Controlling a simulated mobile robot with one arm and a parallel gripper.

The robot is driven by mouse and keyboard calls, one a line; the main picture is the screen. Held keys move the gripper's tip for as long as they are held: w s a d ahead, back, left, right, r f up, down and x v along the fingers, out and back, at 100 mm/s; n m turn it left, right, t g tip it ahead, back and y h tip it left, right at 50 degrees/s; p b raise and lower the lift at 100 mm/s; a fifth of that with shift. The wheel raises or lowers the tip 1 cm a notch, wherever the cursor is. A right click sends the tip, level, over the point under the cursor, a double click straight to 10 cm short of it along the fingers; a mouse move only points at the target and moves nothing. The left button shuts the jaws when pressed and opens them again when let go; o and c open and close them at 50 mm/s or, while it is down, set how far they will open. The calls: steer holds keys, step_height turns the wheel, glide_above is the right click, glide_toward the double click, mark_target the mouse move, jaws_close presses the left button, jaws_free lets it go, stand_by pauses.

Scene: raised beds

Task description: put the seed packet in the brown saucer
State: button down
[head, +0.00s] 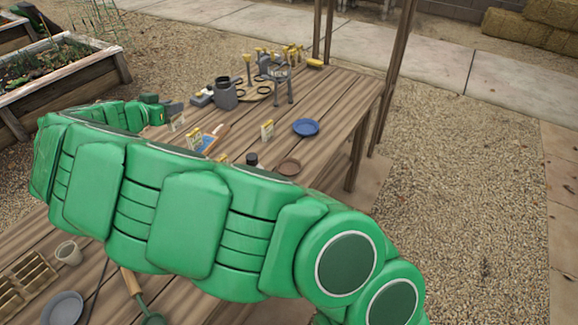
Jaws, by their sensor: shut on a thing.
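My gripper (175,109) is at the end of my green arm, left of the middle of the table. It is shut on a small pale seed packet (177,123), which hangs just under the fingers and looks clear of the table; its print is too small to read. The brown saucer (289,166) lies on the table to the right and nearer, beyond my arm. It looks empty, and it is well apart from my gripper.
Other yellow-and-white packets stand at the left (194,138) and by the blue saucer (267,130). A dark-capped bottle (252,160) stands just left of the brown saucer. The blue saucer (305,127) lies behind it. A grey can (224,94) and tools are farther back. My arm hides much of the near table.

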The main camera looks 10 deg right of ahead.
steer(key=w+d+f+n+t+y, duration=0.1)
steer(key=w+d+n+y, duration=0.4)
steer(key=d, duration=0.5)
steer(key=w+d+n+t+y, duration=0.1)
steer(key=w+d+n+y, duration=0.25)
steer(key=w+d, duration=0.5)
steer(key=n+g+y, duration=0.4)
steer(key=n+y, duration=0.3)
steer(key=y, duration=0.2)
glide_above(289, 169)
steer(key=shift+f, duration=10.2)
steer(key=shift+f, duration=0.1)
steer(key=c, duration=1)
jaws_free()
